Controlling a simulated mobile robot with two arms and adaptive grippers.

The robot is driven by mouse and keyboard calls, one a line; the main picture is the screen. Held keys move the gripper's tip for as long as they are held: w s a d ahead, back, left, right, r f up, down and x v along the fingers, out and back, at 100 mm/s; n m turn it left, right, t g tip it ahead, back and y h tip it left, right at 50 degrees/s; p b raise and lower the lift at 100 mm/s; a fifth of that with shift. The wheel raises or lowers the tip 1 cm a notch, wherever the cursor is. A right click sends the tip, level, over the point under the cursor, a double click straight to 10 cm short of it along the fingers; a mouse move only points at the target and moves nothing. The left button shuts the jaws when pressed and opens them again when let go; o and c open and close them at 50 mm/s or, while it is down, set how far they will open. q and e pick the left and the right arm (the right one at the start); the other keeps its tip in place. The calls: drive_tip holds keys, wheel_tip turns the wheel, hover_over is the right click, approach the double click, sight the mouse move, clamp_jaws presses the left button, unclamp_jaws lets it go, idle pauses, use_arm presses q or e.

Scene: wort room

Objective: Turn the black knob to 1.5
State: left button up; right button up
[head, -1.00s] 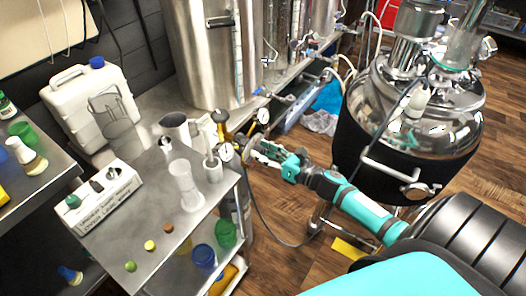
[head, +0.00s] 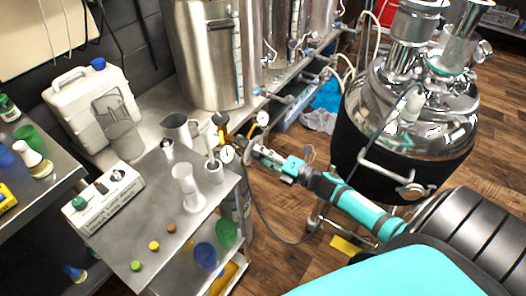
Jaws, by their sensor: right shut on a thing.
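A brass gas regulator (head: 240,143) with two round white gauges stands at the right rear corner of the steel cart. One gauge (head: 227,154) is on its near left side and the other gauge (head: 262,118) is above and behind. My right gripper (head: 256,151) reaches in from the right and is shut at the front of the regulator, where its knob sits. The black knob is mostly hidden between the fingers, so its setting cannot be seen. The gauge needles are too small to read. My left gripper is out of view.
The steel cart (head: 110,228) carries a white control box (head: 105,200), a clear cylinder (head: 188,188) and small coloured caps. A dark hose hangs below the regulator. A large steel vessel with a black jacket (head: 385,165) stands right of my arm. Wooden floor lies between.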

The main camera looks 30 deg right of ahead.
drive_tip(key=shift+f+m+p, duration=0.2)
drive_tip(key=shift+m+p, duration=1.85)
drive_tip(key=shift+m, duration=5.75)
drive_tip(key=o, duration=1.1)
drive_tip(key=v, duration=1.2)
drive_tip(key=shift+f, duration=0.1)
